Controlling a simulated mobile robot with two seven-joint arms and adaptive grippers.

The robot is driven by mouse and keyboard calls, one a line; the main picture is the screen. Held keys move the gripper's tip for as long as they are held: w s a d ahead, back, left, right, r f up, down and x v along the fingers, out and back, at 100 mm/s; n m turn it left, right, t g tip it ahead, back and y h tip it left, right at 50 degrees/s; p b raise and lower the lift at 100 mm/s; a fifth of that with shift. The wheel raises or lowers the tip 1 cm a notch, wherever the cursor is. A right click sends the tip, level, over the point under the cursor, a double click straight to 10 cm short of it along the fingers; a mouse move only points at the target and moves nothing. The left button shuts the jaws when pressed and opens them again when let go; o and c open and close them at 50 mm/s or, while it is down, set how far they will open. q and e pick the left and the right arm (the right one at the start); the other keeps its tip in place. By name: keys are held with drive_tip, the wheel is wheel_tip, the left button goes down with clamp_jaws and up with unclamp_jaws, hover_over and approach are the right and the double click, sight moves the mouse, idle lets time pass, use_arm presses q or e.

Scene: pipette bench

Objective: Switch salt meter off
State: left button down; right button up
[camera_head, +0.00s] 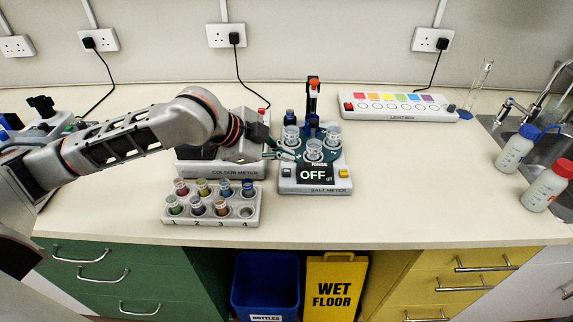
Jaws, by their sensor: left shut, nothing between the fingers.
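The salt meter (315,189) stands on the bench right of the middle. Its dark display (313,174) reads OFF in large white letters. My left gripper (282,155) is shut and empty, just above the left part of the salt meter, close to the carousel's left edge. I cannot tell whether it touches the meter. My right gripper is not in view.
The colour meter (222,171) stands directly left, partly behind my left arm. A white rack (210,213) with several coloured vials stands in front of it. A light box (397,115) is at the back right. Bottles (515,150) stand by the sink. The bench right of the salt meter is clear.

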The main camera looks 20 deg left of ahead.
sight(284, 173)
use_arm(q)
drive_tip(key=shift+r+p, duration=0.4)
drive_tip(key=shift+r, duration=0.1)
drive_tip(key=shift+r+p, duration=0.3)
drive_tip(key=shift+p, duration=0.2)
drive_tip(key=shift+r+p, duration=0.6)
drive_tip(key=shift+r, duration=0.7)
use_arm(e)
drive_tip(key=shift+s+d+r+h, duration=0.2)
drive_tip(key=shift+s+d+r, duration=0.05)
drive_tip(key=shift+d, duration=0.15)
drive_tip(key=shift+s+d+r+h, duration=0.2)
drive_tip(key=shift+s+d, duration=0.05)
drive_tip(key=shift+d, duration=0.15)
